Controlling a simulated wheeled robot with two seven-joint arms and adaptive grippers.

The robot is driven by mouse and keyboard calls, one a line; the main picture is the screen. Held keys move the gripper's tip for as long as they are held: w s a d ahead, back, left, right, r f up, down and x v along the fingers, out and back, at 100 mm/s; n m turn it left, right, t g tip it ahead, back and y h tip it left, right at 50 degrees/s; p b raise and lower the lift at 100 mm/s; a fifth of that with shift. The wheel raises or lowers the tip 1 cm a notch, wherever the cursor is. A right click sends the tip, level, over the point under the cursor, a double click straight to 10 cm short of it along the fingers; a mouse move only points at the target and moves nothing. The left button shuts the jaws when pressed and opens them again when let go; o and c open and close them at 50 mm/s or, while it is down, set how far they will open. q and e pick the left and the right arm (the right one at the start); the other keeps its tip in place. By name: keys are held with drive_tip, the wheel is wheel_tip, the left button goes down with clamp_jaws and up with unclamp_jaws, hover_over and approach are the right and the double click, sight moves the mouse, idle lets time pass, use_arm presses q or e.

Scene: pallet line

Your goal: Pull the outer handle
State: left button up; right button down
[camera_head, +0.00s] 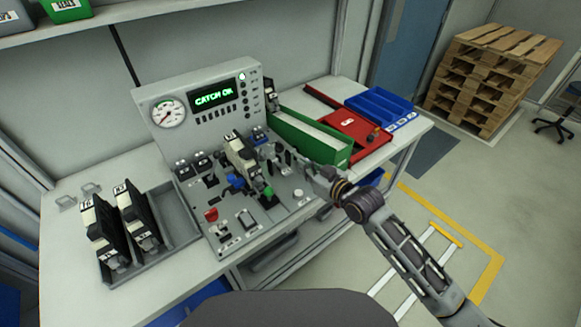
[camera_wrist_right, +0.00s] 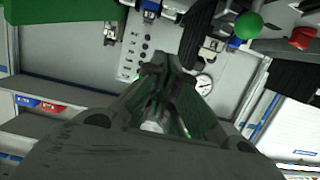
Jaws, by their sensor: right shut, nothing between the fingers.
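A grey test fixture (camera_head: 246,233) stands on the bench with a part clamped in it. A handle with a green knob (camera_head: 268,190) is on the fixture's right side. The green knob also shows in the right wrist view (camera_wrist_right: 249,25), at the upper right. A handle with a blue grip (camera_head: 236,183) is left of it. I cannot tell which is the outer handle. My right gripper (camera_head: 276,155) is beside the clamped part, above and behind the green knob. Its fingers (camera_wrist_right: 167,62) are shut and empty, apart from the green knob. My left gripper is not in view.
The panel display (camera_head: 213,96) reads "CATCH OK". A grey tray (camera_head: 179,222) with dark parts is at left. A green bin (camera_head: 318,147), a red tray (camera_head: 352,128) and a blue bin (camera_head: 380,108) are at right. Pallets (camera_head: 492,80) stand on the floor beyond.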

sight(281, 167)
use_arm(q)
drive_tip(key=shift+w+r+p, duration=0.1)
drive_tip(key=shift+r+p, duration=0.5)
use_arm(e)
drive_tip(key=w+a+f, duration=0.4)
drive_tip(key=w+f, duration=0.2)
drive_tip(key=shift+a, duration=0.15)
idle(0.4)
drive_tip(key=shift+s+f+t+y+b, duration=0.15)
drive_tip(key=shift+f+t+y+b, duration=0.3)
drive_tip(key=shift+b, duration=1)
drive_tip(key=shift+s+f+b, duration=0.15)
drive_tip(key=shift+f+b, duration=0.3)
drive_tip(key=shift+f, duration=0.1)
drive_tip(key=f, duration=0.2)
drive_tip(key=shift+s+d+f, duration=0.15)
drive_tip(key=shift+d+f, duration=0.15)
drive_tip(key=shift+f, duration=0.25)
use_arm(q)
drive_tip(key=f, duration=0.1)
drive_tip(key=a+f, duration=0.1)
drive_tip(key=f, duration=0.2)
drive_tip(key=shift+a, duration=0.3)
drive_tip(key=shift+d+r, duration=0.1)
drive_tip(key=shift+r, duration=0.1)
use_arm(e)
drive_tip(key=shift+s+r, duration=0.1)
drive_tip(key=shift+r, duration=0.05)
